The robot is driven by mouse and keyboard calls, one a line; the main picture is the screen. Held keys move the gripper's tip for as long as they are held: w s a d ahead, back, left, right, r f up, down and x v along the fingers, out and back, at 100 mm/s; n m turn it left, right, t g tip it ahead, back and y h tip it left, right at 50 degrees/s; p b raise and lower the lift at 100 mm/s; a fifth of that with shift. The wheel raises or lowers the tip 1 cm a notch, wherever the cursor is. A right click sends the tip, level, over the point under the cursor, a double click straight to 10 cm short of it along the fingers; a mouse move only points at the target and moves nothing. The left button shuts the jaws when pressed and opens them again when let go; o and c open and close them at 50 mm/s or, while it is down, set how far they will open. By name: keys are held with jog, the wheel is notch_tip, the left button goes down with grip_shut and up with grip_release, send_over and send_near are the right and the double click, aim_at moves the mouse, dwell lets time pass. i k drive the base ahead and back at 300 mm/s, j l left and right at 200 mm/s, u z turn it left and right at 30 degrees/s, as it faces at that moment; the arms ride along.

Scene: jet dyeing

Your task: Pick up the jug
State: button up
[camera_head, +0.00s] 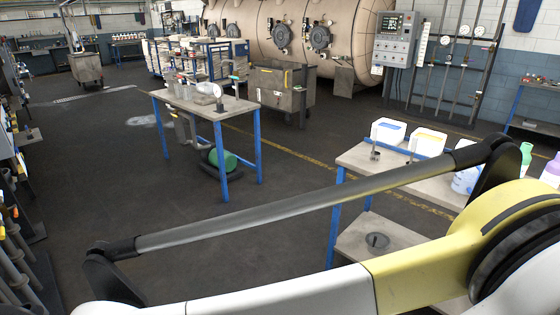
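I cannot say for certain which thing is the jug. A pale, rounded vessel (204,93) stands among small items on the blue-legged table in the middle. A white and blue container (465,181) stands on the bench at the right, partly hidden behind my arm. A green bottle (525,158) and a white and purple bottle (551,171) stand near it at the right edge. My arm crosses the foreground, but my gripper is out of view.
The blue-legged table (240,106) has open floor on its left. The right bench (366,160) holds a white tub with blue contents (388,131) and one with yellow contents (427,140). A metal cart (283,90) and a large vessel (345,30) stand behind.

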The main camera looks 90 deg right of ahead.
aim_at(464, 182)
jog(key=z, duration=4.65)
jog(key=i+j+u, duration=0.1)
jog(key=i+u, duration=0.15)
jog(key=i, duration=0.6)
jog(key=i+u, duration=0.3)
jog(key=i, duration=0.55)
